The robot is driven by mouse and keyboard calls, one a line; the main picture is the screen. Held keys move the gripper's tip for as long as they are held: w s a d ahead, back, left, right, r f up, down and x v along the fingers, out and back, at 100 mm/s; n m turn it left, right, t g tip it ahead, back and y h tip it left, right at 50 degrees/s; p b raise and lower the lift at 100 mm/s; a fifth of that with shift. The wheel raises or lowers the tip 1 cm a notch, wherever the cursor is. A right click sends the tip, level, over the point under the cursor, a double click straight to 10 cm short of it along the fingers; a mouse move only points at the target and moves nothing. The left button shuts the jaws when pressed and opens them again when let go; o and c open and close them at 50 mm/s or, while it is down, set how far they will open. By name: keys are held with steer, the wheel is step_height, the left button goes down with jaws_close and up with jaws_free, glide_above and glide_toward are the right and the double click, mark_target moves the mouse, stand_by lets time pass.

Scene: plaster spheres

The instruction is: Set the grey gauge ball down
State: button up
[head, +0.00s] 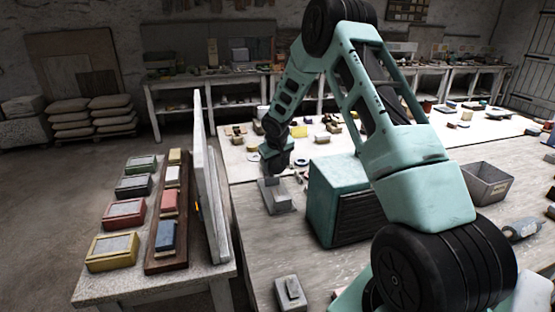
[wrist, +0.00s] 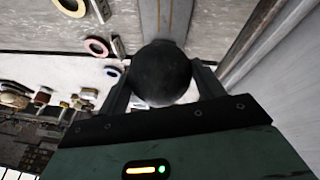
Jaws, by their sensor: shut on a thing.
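The grey gauge ball (wrist: 160,73) is dark and round in the wrist view. It sits between the two fingers of my gripper (wrist: 160,88), which is shut on it. In the head view my gripper (head: 274,168) points down above or close to a small grey metal block or stand (head: 279,202) on the long bench. I cannot make out the ball in the head view. Whether the ball touches anything below it cannot be told.
A teal box (head: 337,195) stands right of my gripper. An upright pale panel (head: 207,180) stands to the left, by a side table with coloured boxes (head: 113,250). A pink ring (wrist: 96,47) lies on the bench. A grey open bin (head: 487,182) stands far right.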

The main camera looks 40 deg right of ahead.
mark_target(278, 173)
steer(key=shift+d+r, duration=0.25)
steer(key=shift+d, duration=0.1)
steer(key=shift+f+b, duration=0.15)
steer(key=shift+b, duration=0.25)
step_height(278, 173, down, 5)
steer(key=b, duration=0.4)
steer(key=shift+f, duration=0.15)
steer(key=shift+f+b, duration=2.7)
steer(key=shift+f, duration=0.35)
stand_by(1.9)
steer(key=o, duration=1.5)
steer(key=shift+s+f, duration=0.1)
